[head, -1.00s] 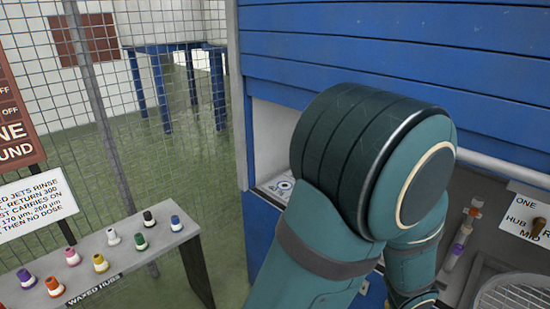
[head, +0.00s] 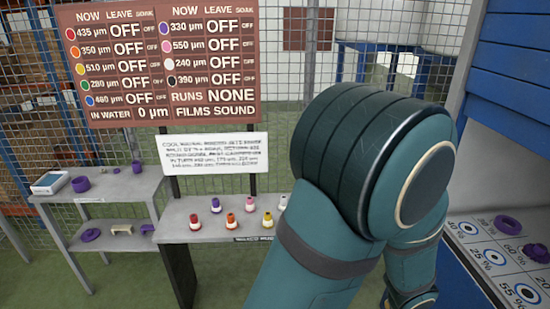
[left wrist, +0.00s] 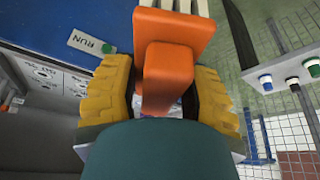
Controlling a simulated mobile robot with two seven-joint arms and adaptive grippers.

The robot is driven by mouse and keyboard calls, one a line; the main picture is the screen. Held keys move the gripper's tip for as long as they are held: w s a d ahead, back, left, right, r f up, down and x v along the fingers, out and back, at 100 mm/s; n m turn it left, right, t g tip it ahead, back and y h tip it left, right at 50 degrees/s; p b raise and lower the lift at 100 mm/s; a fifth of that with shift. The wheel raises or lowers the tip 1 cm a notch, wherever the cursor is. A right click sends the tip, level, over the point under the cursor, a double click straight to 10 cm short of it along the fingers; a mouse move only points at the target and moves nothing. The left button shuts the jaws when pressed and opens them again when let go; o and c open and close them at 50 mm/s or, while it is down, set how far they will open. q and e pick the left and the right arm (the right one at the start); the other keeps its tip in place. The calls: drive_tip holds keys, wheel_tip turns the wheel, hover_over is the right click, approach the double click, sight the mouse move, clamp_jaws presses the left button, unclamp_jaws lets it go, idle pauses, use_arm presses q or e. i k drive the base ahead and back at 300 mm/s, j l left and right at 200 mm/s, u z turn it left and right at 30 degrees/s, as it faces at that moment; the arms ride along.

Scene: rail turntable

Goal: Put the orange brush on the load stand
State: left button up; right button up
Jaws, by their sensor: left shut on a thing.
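The orange brush (left wrist: 168,70) fills the middle of the left wrist view, with pale bristles (left wrist: 180,5) at the top edge. My left gripper (left wrist: 160,100) has its yellow fingers on both sides of the brush and is shut on it. In the head view my teal arm covers the middle, and neither the brush nor a gripper can be made out. My right gripper is in neither view. No stand is labelled as the load stand, so I cannot tell which it is.
A grey bench (head: 185,232) holds several coloured hubs below a brown board (head: 160,65). At left, a grey two-tier stand (head: 110,190) carries purple parts and a white box (head: 50,182). At right, a percent-marked panel (head: 478,260) lies by a blue cabinet (head: 515,60).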

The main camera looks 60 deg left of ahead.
sight(128, 187)
drive_tip(key=u, duration=0.35)
drive_tip(key=j+u, duration=0.15)
drive_tip(key=u, duration=0.25)
drive_tip(key=j+u, duration=0.1)
drive_tip(key=u, duration=0.25)
drive_tip(key=i+j, duration=0.1)
drive_tip(key=j, duration=0.35)
drive_tip(key=i+j, duration=0.1)
drive_tip(key=j, duration=0.35)
drive_tip(key=i+j, duration=0.1)
drive_tip(key=j, duration=0.35)
drive_tip(key=i+j, duration=0.1)
drive_tip(key=j, duration=0.35)
drive_tip(key=i+j, duration=0.1)
drive_tip(key=j, duration=0.35)
drive_tip(key=i+j, duration=0.1)
drive_tip(key=j, duration=0.35)
drive_tip(key=i+j, duration=0.1)
drive_tip(key=j, duration=0.4)
drive_tip(key=i+j, duration=0.1)
drive_tip(key=j, duration=0.35)
